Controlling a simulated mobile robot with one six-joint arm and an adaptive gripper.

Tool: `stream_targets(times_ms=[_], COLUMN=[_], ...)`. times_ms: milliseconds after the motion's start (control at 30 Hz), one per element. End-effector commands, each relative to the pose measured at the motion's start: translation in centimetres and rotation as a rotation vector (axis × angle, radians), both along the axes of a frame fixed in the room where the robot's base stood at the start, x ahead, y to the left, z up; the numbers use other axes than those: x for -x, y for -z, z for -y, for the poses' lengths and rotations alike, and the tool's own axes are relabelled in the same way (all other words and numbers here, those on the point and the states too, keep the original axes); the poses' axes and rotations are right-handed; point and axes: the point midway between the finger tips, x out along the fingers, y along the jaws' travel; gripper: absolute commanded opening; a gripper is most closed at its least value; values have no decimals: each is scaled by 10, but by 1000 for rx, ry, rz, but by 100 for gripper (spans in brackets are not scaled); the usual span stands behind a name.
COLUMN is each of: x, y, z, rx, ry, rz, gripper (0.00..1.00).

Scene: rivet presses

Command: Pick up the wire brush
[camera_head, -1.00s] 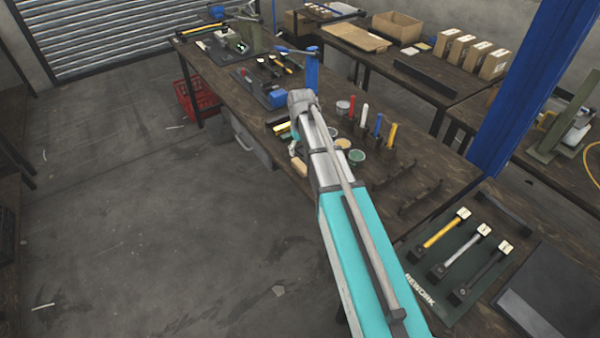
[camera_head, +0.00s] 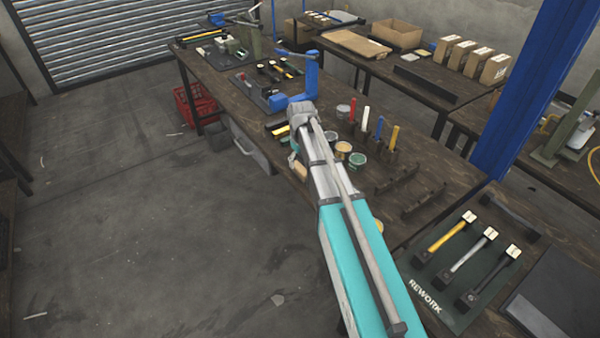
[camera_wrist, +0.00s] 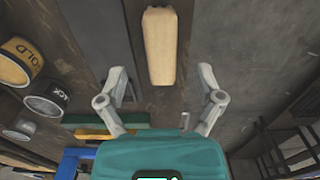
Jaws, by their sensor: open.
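A pale wooden block, which looks like the back or handle of the wire brush (camera_wrist: 160,45), lies on the dark bench top in the wrist view. Its bristles are not visible. A pale piece that looks like the same brush (camera_head: 299,169) shows at the bench's near edge, left of my arm, in the head view. My gripper (camera_wrist: 162,78) is open and empty. Its two fingers stand apart on either side of the block's near end in the wrist view, with gaps to both sides. In the head view my arm hides most of the gripper.
Paint cans (camera_wrist: 46,97) stand left of the gripper in the wrist view. Yellow and green bars (camera_wrist: 110,118) lie near the left finger. Coloured markers (camera_head: 380,127) stand upright right of my arm. A blue press (camera_head: 307,80) stands beyond it. A green rework mat (camera_head: 425,290) holds several hammers.

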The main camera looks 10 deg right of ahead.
Motion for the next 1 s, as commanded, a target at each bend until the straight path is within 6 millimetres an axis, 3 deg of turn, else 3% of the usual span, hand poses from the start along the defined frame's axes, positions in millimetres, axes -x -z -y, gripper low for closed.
stream_targets(times_ms=[267, 800, 1000], x=[-1, -3, -2], y=[10, 48, 53], z=[-1, -3, -3], rx=[0, 0, 0], ry=[0, 0, 0], rz=[0, 0, 0], gripper=[86, 86, 86])
